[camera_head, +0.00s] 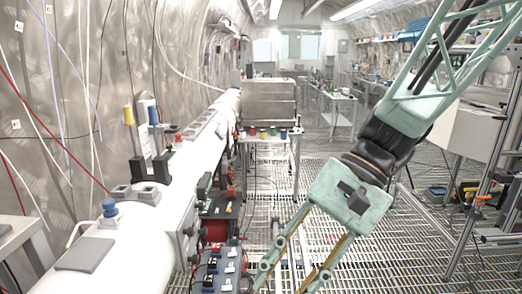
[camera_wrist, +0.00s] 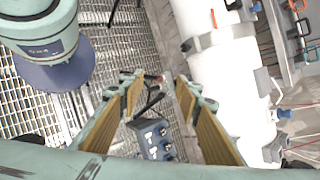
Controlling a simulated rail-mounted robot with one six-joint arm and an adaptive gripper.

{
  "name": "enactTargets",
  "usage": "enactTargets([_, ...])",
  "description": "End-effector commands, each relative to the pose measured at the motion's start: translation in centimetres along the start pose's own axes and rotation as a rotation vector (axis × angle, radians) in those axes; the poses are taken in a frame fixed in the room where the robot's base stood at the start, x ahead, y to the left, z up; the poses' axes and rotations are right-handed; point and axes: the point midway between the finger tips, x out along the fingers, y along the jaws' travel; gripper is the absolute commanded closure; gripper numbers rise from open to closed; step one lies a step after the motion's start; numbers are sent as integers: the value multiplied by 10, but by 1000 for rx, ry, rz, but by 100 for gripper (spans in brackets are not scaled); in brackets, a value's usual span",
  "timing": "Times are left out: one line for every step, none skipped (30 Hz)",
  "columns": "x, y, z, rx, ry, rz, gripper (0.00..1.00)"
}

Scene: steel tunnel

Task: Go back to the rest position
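My gripper shows in the wrist view (camera_wrist: 158,84) with its two yellow-padded fingers apart and nothing held between them. In the head view, the gripper hangs from my arm at the lower right of centre, fingers pointing down and left; their ends run close to or past the bottom edge. A blue box with connectors (camera_head: 224,268) stands left of the fingers in the head view. In the wrist view the blue box (camera_wrist: 152,138) shows between the fingers, farther off. I cannot tell its exact distance.
A long white pipe (camera_head: 135,238) runs along the left, carrying a yellow-topped post (camera_head: 128,115), a blue-topped post (camera_head: 153,115) and a blue knob (camera_head: 109,208). A small table (camera_head: 270,141) with coloured items stands ahead. Metal frames (camera_head: 490,165) stand at right. The grated floor (camera_head: 385,245) has open room.

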Motion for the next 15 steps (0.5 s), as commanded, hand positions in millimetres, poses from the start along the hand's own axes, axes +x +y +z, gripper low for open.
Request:
enactTargets([-3, 4, 4, -13, 17, 12, 69])
enactTargets([-4, 6, 7, -20, 26, 21, 69])
enactTargets([-6, 9, 10, -29, 38, 31, 69])
enactTargets([-8, 12, 12, -36, 48, 39, 69])
enactTargets([-9, 14, 13, -43, 59, 47, 69])
enactTargets([-11, 18, 16, -52, 72, 57, 69])
enactTargets([-13, 20, 17, -59, 82, 65, 69])
enactTargets([-14, 22, 19, -66, 92, 73, 69])
enactTargets([-16, 26, 22, -75, 105, 83, 69])
enactTargets([-18, 28, 23, -82, 115, 91, 69])
enactTargets([-20, 30, 25, -88, 125, 99, 69])
enactTargets([-22, 34, 27, -97, 139, 109, 69])
enactTargets([-23, 36, 29, -104, 149, 116, 69])
enactTargets([-25, 39, 30, -110, 159, 125, 69])
enactTargets([-27, 42, 33, -119, 172, 134, 69])
